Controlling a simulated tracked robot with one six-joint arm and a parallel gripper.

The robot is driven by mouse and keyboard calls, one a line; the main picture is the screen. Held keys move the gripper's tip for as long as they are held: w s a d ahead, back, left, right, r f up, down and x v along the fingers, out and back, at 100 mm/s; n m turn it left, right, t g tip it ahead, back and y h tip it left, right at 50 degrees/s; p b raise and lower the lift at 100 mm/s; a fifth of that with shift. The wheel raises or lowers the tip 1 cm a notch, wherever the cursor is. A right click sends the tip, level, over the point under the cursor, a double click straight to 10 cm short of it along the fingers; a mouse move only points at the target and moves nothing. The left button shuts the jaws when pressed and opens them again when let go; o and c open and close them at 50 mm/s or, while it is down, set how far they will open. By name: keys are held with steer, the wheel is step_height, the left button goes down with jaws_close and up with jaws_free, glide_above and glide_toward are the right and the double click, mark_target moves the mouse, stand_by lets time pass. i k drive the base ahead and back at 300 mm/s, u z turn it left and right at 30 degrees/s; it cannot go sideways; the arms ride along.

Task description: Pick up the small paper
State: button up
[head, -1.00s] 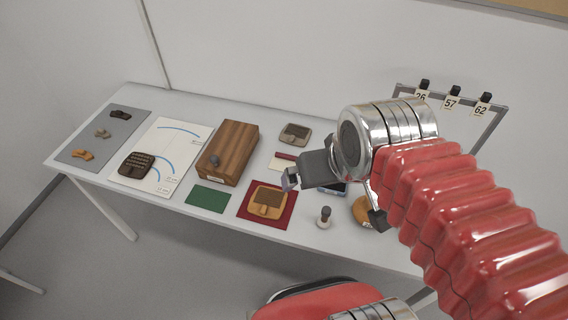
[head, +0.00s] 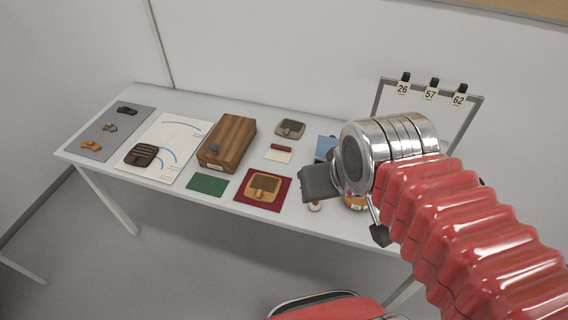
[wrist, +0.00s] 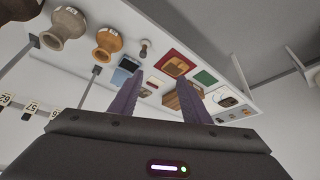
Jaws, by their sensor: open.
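The small paper (head: 278,154) is a cream slip lying flat on the table, with a dark red strip along its back edge. In the wrist view a small pale slip (wrist: 145,92) beside a red strip looks like the same paper, between the fingers. My gripper (head: 318,184) is in front of the table and to the right of the paper, apart from it. Its fingertips are hidden in the head view. The wrist view shows my gripper (wrist: 163,79) with two fingers spread and nothing held between them.
A wooden box (head: 228,143) stands left of the paper. A red mat (head: 285,194) with a tan object lies in front, and a green card (head: 207,185) beside it. A grey-brown object (head: 290,128) lies behind. A blue item (head: 325,147) lies to the right.

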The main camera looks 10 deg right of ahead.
mark_target(282, 154)
steer(key=k, duration=0.95)
steer(key=u, duration=0.35)
steer(key=i, duration=0.7)
steer(key=u, duration=0.55)
steer(key=i, duration=1.5)
steer(key=z, duration=0.3)
